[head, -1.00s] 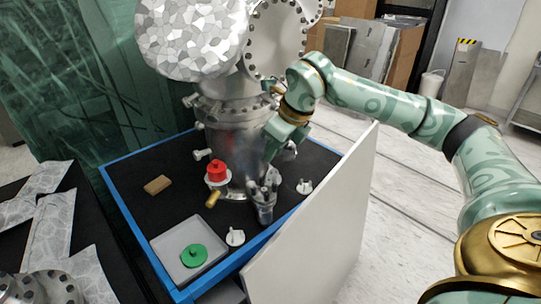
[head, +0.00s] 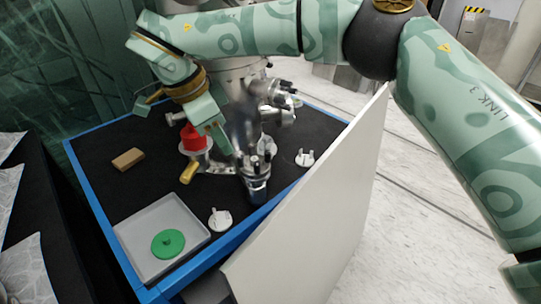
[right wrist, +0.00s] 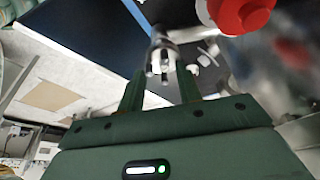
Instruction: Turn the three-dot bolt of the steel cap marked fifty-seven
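My right gripper (head: 220,142) reaches down from the upper left in the head view, beside the red part (head: 192,138). In the right wrist view my right gripper (right wrist: 160,80) has its two fingers apart, with nothing held between them. A steel cap with dark bolts (head: 257,182) stands at the front of the steel chamber. Another bolted steel cap (head: 278,92) sits higher on it. A bolted steel end (right wrist: 160,52) shows beyond the fingers in the wrist view. I cannot read any number or dot marks. My left gripper is not in view.
The black table (head: 105,185) has a blue rim. A grey tray (head: 140,225) holds a green disc (head: 168,243). White knobs (head: 220,219) (head: 305,158), a tan block (head: 128,159) and a brass-coloured part (head: 188,173) are nearby. A white panel (head: 320,200) stands along the right edge.

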